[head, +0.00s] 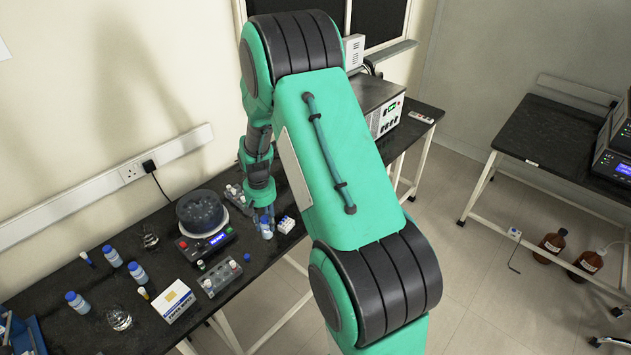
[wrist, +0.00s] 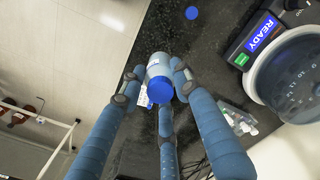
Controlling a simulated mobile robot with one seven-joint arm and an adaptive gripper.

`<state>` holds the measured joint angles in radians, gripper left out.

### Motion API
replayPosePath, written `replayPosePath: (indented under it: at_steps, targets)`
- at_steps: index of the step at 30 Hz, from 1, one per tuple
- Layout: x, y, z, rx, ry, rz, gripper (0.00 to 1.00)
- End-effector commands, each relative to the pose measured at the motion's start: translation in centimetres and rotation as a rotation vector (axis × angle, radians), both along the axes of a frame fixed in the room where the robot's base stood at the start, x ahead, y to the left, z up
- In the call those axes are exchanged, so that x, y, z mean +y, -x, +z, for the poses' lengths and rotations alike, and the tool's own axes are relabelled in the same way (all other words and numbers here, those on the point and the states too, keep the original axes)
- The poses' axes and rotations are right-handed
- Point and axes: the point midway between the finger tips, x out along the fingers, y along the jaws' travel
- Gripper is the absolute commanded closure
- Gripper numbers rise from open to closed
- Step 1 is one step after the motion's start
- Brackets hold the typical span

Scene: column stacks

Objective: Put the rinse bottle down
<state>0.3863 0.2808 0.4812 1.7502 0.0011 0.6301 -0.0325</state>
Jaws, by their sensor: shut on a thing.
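The rinse bottle, a small clear-blue bottle with a blue cap and a white label, is in my gripper. In the wrist view the bottle (wrist: 157,68) sits between the fingers, cap towards the camera. My gripper (wrist: 155,84) is shut on it, with fingers on several sides. In the head view the bottle (head: 266,229) shows below the fingers of my gripper (head: 262,213), over the black bench (head: 262,277) near its front edge. I cannot tell whether its base touches the bench.
A round device with a dark lid (head: 201,212) stands left of the bottle. A grey tube block (head: 220,277), a white box (head: 174,301) and several blue-capped bottles stand further left. A small blue disc (wrist: 192,13) lies on the bench.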

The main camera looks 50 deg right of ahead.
Motion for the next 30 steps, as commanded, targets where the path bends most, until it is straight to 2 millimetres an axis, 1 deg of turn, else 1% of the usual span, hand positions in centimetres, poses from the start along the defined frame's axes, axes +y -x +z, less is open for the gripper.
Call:
replayPosePath:
  at_steps: [3,12,21,30]
  targets:
    - [-1.4,-1.7,0.8,0.0,0.0,-0.022,0.96]
    - [-5.1,-5.7,2.1,0.001,-0.001,-0.079,0.96]
    - [-8.9,-9.2,3.1,0.001,-0.002,-0.136,0.96]
    - [-12.8,-12.2,3.6,0.003,-0.005,-0.193,0.96]
